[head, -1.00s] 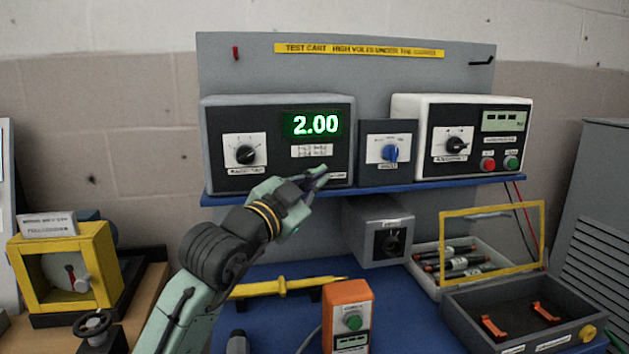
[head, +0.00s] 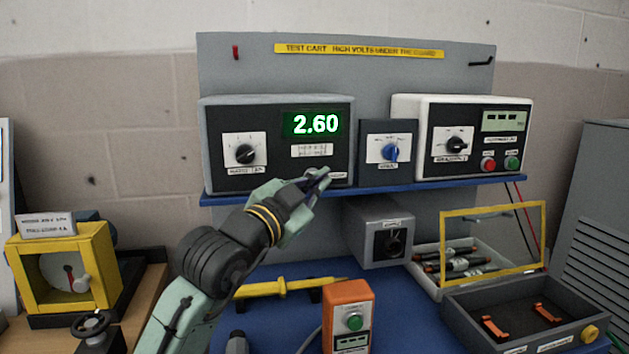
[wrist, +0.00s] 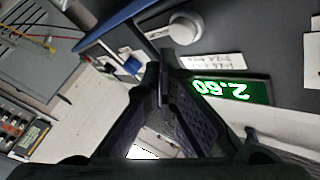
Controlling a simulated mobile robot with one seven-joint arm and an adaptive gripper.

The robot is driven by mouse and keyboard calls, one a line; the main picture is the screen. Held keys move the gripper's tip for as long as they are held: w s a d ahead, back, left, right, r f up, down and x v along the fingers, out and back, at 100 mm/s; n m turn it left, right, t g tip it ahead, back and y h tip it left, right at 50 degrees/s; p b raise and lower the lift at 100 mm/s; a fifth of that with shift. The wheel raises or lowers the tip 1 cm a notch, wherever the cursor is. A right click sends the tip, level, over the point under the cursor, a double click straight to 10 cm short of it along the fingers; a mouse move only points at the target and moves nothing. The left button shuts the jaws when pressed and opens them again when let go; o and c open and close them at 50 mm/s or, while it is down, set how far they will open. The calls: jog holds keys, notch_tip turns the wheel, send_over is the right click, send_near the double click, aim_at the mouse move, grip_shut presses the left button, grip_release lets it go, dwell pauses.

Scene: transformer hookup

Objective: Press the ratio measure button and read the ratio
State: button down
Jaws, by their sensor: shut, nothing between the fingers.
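The grey-cased ratio meter (head: 225,119) stands on the blue shelf at the left. Its green display (head: 315,124) reads 2.60, and the same display shows upside down in the wrist view (wrist: 232,90). A black knob (head: 245,154) sits at the meter's left, and a small white label lies under the display. My gripper (head: 326,176) is shut and empty, with its fingertips at the lower right of the meter's face. The measure button is not clearly seen; the fingers cover part of that corner. I cannot tell whether the tips touch the panel.
A small box with a blue knob (head: 390,152) stands just right of the meter. A white unit (head: 410,108) with red and green buttons stands farther right.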

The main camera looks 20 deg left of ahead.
jog(key=shift+s+d+b, duration=0.2)
jog(key=shift+s+d, duration=0.35)
jog(key=shift+s, duration=0.25)
jog(key=shift+s+d+b, duration=0.15)
jog(key=shift+s+d, duration=0.35)
jog(key=shift+s, duration=0.3)
jog(key=shift+s+d+b, duration=0.2)
jog(key=shift+s+d, duration=0.35)
jog(key=shift+s, duration=0.25)
